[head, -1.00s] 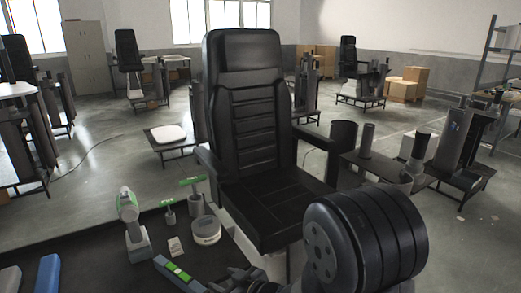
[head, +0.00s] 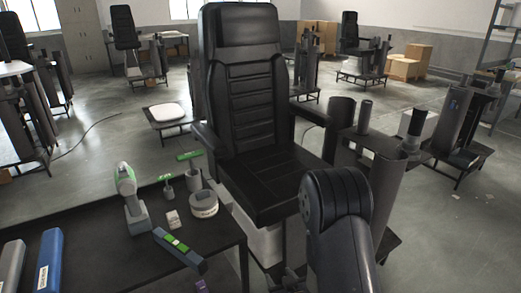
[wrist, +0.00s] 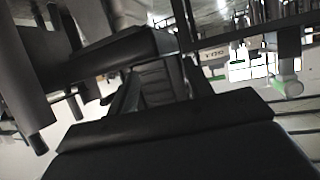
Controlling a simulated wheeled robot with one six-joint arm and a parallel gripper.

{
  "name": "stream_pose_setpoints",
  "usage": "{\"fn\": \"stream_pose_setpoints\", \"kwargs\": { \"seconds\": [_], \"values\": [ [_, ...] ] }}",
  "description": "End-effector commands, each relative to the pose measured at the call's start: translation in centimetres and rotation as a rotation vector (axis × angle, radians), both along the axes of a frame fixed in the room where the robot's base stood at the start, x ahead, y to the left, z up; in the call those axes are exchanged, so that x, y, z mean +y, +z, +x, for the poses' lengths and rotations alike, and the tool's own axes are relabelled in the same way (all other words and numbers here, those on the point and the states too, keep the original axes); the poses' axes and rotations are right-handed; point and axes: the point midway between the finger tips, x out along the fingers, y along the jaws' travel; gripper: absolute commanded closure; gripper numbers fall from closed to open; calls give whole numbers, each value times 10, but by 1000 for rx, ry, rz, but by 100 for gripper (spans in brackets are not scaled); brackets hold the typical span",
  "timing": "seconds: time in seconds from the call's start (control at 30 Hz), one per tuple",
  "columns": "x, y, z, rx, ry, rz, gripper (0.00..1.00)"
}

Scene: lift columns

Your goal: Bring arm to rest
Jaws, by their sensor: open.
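My arm (head: 345,225) rises at the bottom of the head view, right of centre, with a dark ribbed rounded joint at its top. It stands in front of the black chair and covers part of the floor and lift parts behind it. Some small dark pieces show at the bottom edge left of the arm; I cannot tell what they are. My gripper's fingers do not show in either view. The wrist view is upside down and shows the padded black chair (wrist: 165,125) close up. I see nothing held.
The black chair (head: 250,110) stands just ahead. A dark table (head: 95,240) at the left bears a green-and-white tool (head: 130,195), a white round container (head: 204,204) and a green-marked level (head: 178,248). Lift columns (head: 380,180) stand at right. Open floor lies behind the table.

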Motion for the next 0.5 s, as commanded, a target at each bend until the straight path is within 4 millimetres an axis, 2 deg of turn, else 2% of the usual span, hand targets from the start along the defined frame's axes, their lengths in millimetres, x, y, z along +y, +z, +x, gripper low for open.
{"fn": "stream_pose_setpoints", "kwargs": {
  "seconds": [0.1,0.5],
  "values": [
    [-19,-17,-3,4,-63,-2,52],
    [-71,-66,-11,2,-241,2,52]
  ]
}}
